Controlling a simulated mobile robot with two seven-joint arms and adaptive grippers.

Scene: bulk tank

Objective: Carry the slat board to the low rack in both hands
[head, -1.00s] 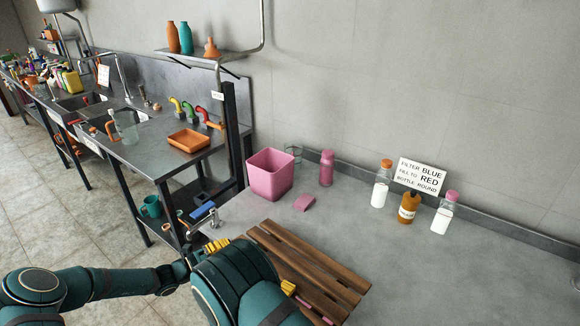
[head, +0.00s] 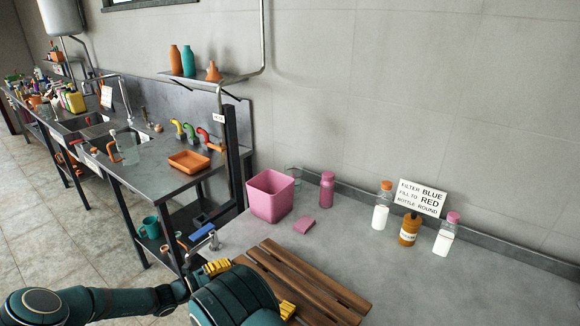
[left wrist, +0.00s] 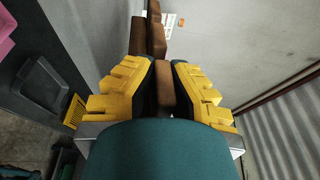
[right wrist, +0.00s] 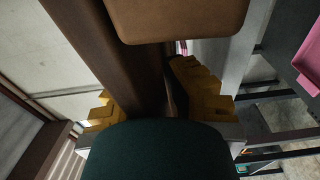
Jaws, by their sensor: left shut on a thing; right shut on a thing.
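The slat board (head: 300,284) is made of brown wooden slats and lies about level at the near left of the grey counter. I cannot tell whether it touches the counter. My left gripper (head: 217,267) is shut on its left edge; in the left wrist view a slat (left wrist: 165,85) sits between the yellow fingers. My right gripper (head: 287,309) is shut on its near side, partly hidden by my arm. In the right wrist view brown slats (right wrist: 120,60) pass between and above the fingers. I cannot make out a low rack for certain.
Several bottles and a sign (head: 419,197) line the wall. A metal sink bench (head: 150,165) is at the left. The counter's right part (head: 480,290) is clear.

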